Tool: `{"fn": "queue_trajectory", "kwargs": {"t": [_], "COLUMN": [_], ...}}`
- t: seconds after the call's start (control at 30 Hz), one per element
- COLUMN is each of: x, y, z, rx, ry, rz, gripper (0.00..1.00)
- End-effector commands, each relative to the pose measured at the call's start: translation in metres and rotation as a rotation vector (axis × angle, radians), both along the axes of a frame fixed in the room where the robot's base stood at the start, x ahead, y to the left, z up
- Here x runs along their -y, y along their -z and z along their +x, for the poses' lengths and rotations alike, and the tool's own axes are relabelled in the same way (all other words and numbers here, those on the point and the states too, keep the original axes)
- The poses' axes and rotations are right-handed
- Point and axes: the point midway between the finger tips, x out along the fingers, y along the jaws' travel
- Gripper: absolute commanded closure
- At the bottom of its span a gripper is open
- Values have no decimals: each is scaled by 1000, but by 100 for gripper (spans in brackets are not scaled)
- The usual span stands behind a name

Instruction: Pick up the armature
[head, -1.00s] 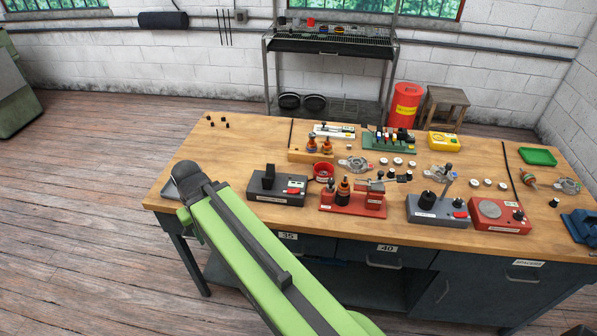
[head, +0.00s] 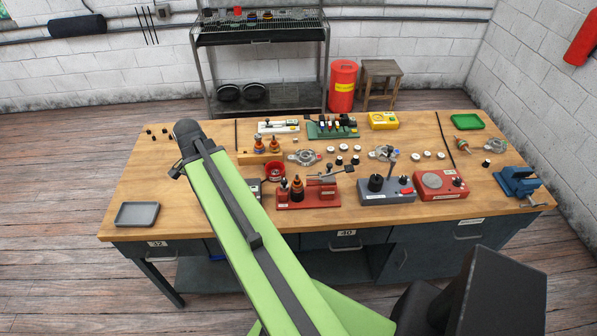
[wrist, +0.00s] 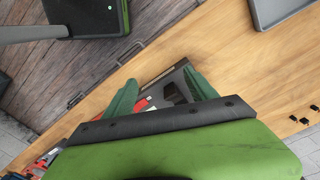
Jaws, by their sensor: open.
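Two small orange-and-dark wound pieces (head: 274,145) stand on a wooden block (head: 247,158) on the bench. Similar pieces (head: 297,188) stand on a red fixture (head: 322,196) nearer the front. They look like armatures, but I cannot tell which one is meant. My gripper (wrist: 162,82) is open in the wrist view, its two green fingers apart with nothing held between them. A grey device (wrist: 173,88) shows beyond and between the fingers, partly hidden by my gripper. In the head view my arm reaches over the bench's left part, left of the wound pieces, and its fingertips are hidden.
An empty grey tray (head: 137,214) lies at the bench's front left. A grey tester (head: 386,190), a red device (head: 440,185) and a blue vise (head: 517,182) line the front right. The left wooden surface is mostly clear, with several small dark parts (head: 158,132) at the back.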

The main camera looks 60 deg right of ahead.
Motion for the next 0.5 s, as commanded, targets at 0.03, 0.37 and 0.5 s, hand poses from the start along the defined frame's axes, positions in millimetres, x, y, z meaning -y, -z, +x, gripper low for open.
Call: {"fn": "queue_trajectory", "kwargs": {"t": [0.03, 0.37, 0.5], "x": [49, 220, 233], "y": [-30, -81, -82], "z": [-22, -163, -180], "rx": [0, -1, -2], "ry": [234, 1327, 1439], "rz": [0, 1, 1], "gripper": [34, 34, 34]}}
